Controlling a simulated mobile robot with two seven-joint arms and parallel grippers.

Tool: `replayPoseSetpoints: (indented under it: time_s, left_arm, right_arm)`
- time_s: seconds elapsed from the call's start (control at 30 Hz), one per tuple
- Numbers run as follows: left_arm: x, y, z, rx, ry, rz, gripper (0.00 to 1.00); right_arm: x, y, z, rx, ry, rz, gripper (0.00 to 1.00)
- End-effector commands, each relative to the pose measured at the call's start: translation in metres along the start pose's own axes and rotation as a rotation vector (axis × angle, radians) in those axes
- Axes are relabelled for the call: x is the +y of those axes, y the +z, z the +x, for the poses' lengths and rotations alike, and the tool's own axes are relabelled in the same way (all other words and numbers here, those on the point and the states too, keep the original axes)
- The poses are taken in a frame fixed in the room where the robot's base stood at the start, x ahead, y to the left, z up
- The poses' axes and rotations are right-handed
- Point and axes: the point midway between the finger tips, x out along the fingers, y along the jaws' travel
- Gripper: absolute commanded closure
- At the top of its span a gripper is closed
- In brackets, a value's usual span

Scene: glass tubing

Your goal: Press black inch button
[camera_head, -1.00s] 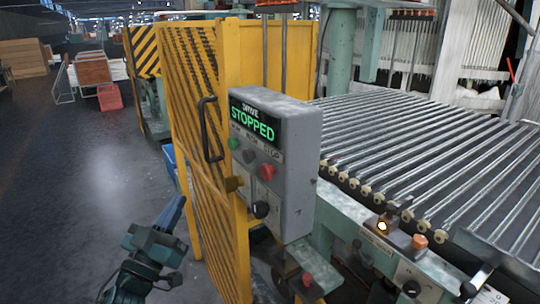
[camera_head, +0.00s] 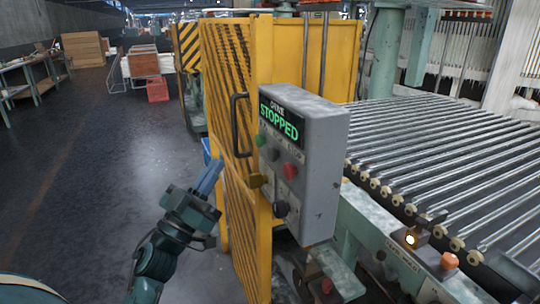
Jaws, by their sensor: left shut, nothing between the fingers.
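A grey control box (camera_head: 325,150) is mounted at the edge of a yellow guard. Its green display (camera_head: 279,120) reads STOPPED. Below it sit a green button (camera_head: 261,140), a dark button (camera_head: 273,154) in the middle and a red button (camera_head: 290,171). The small labels are too blurred to read surely. A larger black knob (camera_head: 281,208) sits lower on the same face. My left gripper (camera_head: 213,174) is shut and empty, left of the box, with the guard between them in the picture. It touches nothing that I can see. My right gripper is not in view.
The yellow guard door (camera_head: 233,215) with a black handle (camera_head: 239,125) stands left of the box. A roller conveyor (camera_head: 450,160) lies right, with a lit lamp (camera_head: 410,240) and orange button (camera_head: 449,261) on its side.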

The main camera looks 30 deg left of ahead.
Motion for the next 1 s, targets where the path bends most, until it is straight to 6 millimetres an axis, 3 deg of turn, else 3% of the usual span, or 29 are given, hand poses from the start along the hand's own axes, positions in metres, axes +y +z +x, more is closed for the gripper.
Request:
replayPoseSetpoints:
  time_s: [0.5, 1.0]
  left_arm:
    - [0.034, 0.034, 0.047, 0.001, 0.000, -0.003, 1.00]
    - [0.041, 0.041, 0.056, 0.000, 0.000, -0.001, 1.00]
  right_arm:
    - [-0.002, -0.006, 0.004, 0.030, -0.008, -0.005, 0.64]
    - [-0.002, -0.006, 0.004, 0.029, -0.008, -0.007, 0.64]
